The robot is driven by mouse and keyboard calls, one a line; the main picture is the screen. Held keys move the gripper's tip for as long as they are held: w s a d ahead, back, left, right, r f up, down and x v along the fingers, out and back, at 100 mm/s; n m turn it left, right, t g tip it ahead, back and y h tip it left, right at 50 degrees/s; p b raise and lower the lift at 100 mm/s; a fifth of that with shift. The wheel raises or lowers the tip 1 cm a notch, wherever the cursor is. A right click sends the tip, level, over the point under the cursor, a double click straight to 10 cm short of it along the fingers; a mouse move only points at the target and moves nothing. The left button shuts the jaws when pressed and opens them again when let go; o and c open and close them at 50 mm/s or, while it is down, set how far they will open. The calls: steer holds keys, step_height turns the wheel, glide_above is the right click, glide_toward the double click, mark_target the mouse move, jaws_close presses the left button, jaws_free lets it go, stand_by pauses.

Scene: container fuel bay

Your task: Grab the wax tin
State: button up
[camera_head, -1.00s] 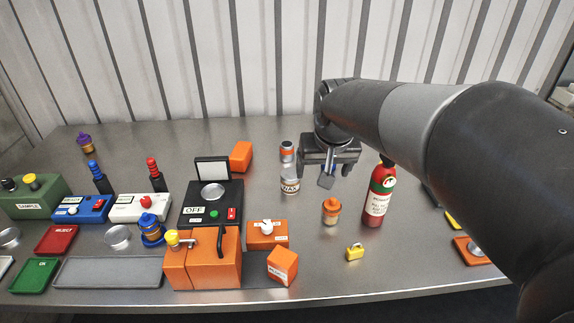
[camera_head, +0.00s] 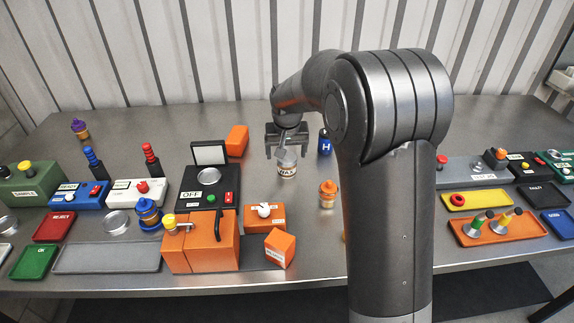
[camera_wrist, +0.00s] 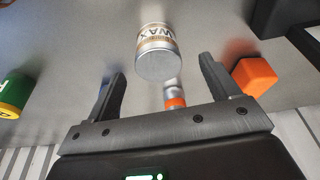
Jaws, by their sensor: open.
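The wax tin (camera_head: 287,164) is a small silvery can with a WAX label, standing on the metal table behind the orange bottle. My gripper (camera_head: 286,150) is just behind and above it in the head view, and partly overlaps its top. In the wrist view the wax tin (camera_wrist: 157,52) lies ahead of the two fingertips, roughly between their lines. My gripper (camera_wrist: 163,75) is open, with nothing between the fingers. A small silver and orange can (camera_wrist: 174,95) shows between the fingers, farther off.
An orange block (camera_head: 237,140) stands left of my gripper; it shows in the wrist view (camera_wrist: 254,76) beside a finger. A blue H can (camera_head: 324,142) stands to the right. An orange-capped bottle (camera_head: 327,194) is in front. The black scale (camera_head: 209,190) stands to the left.

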mark_target(287, 157)
steer(key=shift+w+d+x, duration=0.1)
steer(key=shift+x, duration=1.6)
steer(key=shift+w+d+x, duration=0.1)
steer(key=shift+x, duration=1.65)
steer(key=shift+r, duration=0.1)
steer(key=shift+c, duration=0.5)
steer(key=c, duration=1.1)
